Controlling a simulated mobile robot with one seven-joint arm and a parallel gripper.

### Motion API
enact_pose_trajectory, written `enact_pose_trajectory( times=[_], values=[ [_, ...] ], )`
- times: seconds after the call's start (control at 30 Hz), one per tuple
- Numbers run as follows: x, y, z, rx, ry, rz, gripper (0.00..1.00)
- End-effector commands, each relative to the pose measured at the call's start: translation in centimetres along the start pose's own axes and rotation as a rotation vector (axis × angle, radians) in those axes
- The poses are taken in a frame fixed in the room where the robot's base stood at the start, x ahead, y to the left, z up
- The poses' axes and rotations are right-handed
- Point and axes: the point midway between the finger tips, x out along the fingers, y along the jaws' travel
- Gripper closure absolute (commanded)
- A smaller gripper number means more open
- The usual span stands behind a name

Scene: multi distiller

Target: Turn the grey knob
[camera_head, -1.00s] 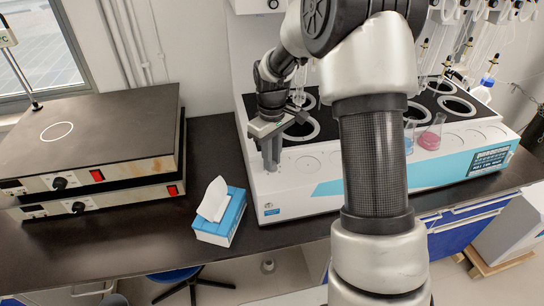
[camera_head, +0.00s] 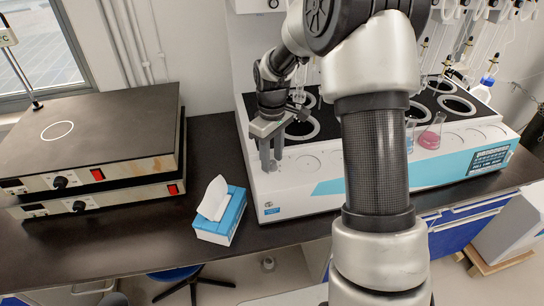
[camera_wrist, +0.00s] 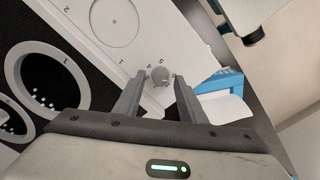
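The grey knob (camera_wrist: 160,76) is small and round, on the white top of the distiller (camera_head: 315,200), with printed marks around it. In the wrist view it appears between the tips of my gripper's two fingers (camera_wrist: 158,80), with a gap on each side. My gripper is open and holds nothing. In the head view my gripper (camera_head: 270,165) points down at the distiller's front left corner, and I cannot make out the knob there. How far the fingertips are above the knob is hard to tell.
A blue tissue box (camera_head: 220,217) stands on the dark bench just left of the distiller. Stacked hot plates (camera_head: 90,150) stand farther left. Heating wells (camera_wrist: 55,85) lie beside the knob. Pink (camera_head: 431,136) and blue flasks stand at the right.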

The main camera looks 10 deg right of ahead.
Motion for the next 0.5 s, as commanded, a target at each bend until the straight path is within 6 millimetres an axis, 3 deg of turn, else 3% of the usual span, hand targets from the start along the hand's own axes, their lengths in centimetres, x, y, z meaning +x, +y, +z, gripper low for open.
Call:
enact_pose_trajectory(
  times=[0.27, 0.5],
  values=[
    [-0.4, 0.0, 0.0, 0.001, 0.0, 0.0, 0.63],
    [-4.5, 0.1, -0.1, 0.001, 0.004, 0.003, 0.63]
  ],
)
